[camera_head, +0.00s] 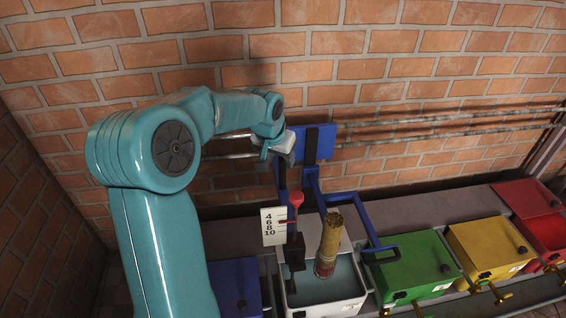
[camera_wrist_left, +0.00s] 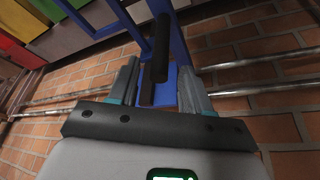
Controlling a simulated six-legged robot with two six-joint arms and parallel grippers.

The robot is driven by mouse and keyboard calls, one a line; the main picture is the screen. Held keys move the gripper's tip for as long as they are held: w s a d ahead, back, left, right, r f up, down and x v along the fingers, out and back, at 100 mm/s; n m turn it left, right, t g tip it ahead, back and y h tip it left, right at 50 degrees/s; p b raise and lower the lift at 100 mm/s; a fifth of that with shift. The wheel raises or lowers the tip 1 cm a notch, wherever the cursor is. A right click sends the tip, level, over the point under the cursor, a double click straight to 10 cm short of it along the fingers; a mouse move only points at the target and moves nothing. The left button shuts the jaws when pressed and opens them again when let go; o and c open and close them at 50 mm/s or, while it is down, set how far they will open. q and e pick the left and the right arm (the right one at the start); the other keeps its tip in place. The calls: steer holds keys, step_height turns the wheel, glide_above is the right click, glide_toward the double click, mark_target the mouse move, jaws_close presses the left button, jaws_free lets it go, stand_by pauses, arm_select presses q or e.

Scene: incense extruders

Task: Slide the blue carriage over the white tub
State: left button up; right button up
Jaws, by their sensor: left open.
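The blue carriage (camera_head: 322,140) hangs on the wall rails, its blue frame reaching down and forward behind and to the right of the white tub (camera_head: 325,303). A black upright handle (camera_head: 312,146) is on the carriage. My left gripper (camera_head: 280,148) is at the carriage's left side. In the left wrist view, my open left gripper (camera_wrist_left: 158,82) has its fingers on either side of the dark handle (camera_wrist_left: 161,48), with no clear sign of a grip; the blue carriage (camera_wrist_left: 179,48) shows behind. A brown cylinder (camera_head: 329,245) stands tilted at the white tub. My right gripper is out of view.
A blue tub (camera_head: 238,284) stands to the left; green (camera_head: 413,264), yellow (camera_head: 489,247) and red (camera_head: 525,198) tubs stand to the right. Two metal rails (camera_head: 430,124) run along the brick wall. A numbered card (camera_head: 273,227) and red-topped rod (camera_head: 296,199) stand at the white tub.

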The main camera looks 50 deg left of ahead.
arm_select(q)
steer(key=p+v, duration=0.1)
steer(key=v, duration=0.9)
steer(key=shift+r+p, duration=0.25)
steer(key=shift+p, duration=0.05)
